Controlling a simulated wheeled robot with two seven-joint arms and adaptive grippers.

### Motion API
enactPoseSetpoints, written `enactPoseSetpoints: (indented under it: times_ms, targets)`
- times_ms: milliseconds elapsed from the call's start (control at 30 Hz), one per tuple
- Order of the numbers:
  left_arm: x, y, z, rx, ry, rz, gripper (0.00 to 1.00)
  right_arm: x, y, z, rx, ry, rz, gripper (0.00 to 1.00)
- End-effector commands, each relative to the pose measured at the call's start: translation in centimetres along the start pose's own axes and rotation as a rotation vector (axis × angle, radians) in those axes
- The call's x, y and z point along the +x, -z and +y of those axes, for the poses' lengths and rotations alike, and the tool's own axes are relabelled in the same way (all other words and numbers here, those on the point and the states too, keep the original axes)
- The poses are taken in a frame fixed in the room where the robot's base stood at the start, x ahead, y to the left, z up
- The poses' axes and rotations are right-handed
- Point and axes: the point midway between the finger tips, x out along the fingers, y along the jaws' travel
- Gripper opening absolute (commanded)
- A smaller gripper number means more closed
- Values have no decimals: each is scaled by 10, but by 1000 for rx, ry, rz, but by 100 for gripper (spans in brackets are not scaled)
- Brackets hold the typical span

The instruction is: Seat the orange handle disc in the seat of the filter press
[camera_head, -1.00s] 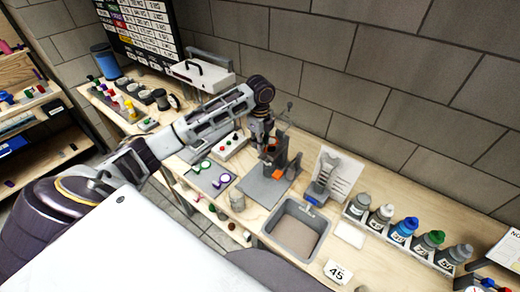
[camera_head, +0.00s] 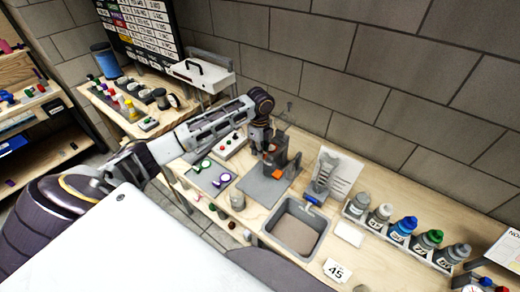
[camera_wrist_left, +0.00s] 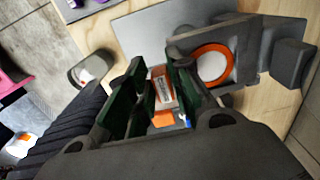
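The filter press (camera_head: 276,160) stands on a grey base plate on the bench. In the left wrist view the orange-rimmed disc (camera_wrist_left: 212,65), with a pale centre, lies at the press's grey frame (camera_wrist_left: 245,62); I cannot tell whether it is fully seated. My left gripper (camera_head: 262,142) is close against the press. Its dark green fingers (camera_wrist_left: 160,90) stand apart, with an orange-and-white labelled piece (camera_wrist_left: 162,82) visible between them. I see no clear grip on it. An orange part (camera_head: 277,174) shows low on the press. My right gripper is out of view.
A dark mat (camera_head: 212,187) with green and purple discs lies left of the press. A grey bin (camera_head: 270,236) is in front, and a bottle rack (camera_head: 400,238) stands to the right. A grey stand (camera_head: 322,180) is close on the press's right. The wall is behind.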

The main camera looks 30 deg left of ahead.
Motion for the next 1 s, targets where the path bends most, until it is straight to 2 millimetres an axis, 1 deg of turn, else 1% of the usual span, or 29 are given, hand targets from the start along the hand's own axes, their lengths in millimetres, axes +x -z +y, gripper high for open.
enactPoseSetpoints:
  times_ms: [33,100,400,567,767,1000]
  targets:
    - [0,0,0,0,0,0,32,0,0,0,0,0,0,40]
    - [0,0,0,0,0,0,38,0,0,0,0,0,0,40]
    - [-1,0,0,0,1,0,38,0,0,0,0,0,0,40]
    - [-5,0,0,0,2,0,38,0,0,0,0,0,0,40]
    - [-21,0,-1,0,3,0,38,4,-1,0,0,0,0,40]
    - [-55,0,-1,1,5,0,38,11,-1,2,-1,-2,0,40]
